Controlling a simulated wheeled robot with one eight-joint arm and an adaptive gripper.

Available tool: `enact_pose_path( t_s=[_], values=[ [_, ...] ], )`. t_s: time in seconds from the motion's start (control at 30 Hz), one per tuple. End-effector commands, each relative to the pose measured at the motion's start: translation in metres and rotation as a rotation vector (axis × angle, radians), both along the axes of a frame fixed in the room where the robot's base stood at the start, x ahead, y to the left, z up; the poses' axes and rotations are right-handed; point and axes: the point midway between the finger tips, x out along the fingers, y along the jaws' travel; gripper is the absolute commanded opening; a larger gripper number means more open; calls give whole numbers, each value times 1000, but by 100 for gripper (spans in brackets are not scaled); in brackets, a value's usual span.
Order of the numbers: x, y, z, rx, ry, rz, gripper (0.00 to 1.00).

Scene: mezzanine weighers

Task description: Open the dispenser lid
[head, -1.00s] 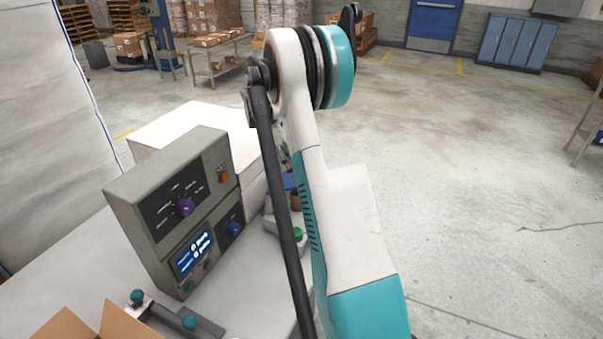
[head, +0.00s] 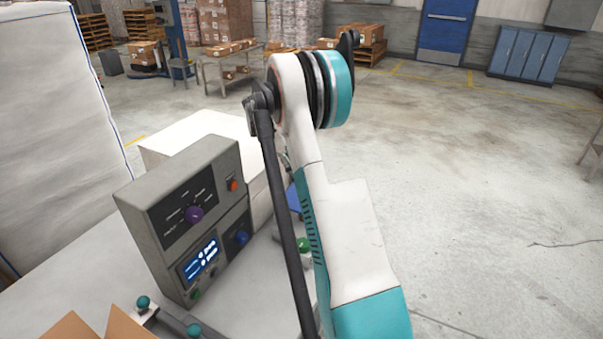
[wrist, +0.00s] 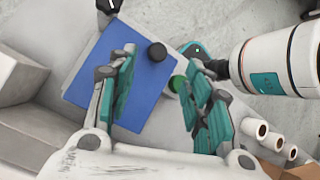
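A flat blue panel with a black round knob (wrist: 157,51) lies below my gripper in the wrist view; it looks like the dispenser lid (wrist: 75,85), and it looks shut. A green knob (wrist: 177,84) is beside its right edge. My gripper (wrist: 162,60) is open and empty, its teal-padded fingers spread on either side of the black knob in the picture. I cannot tell the height gap between them. In the head view my arm hides most of the lid; only a blue sliver (head: 293,198) shows, and my gripper is hidden.
A grey control console (head: 185,215) with a purple dial and lit display stands left of my arm. An open cardboard box (head: 98,325) is at the front left. Several white rolls (wrist: 273,141) lie at the wrist view's lower right. Open floor lies to the right.

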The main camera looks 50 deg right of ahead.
Motion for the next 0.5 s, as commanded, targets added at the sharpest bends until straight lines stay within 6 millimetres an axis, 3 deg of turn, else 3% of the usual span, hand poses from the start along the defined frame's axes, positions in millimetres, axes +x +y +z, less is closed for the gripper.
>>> enact_pose_path(
  t_s=[0.27, 0.5],
  values=[
    [0, 0, 5, 1, 1, -1, 46],
    [0, 0, 42, 0, 0, 0, 46]
  ],
)
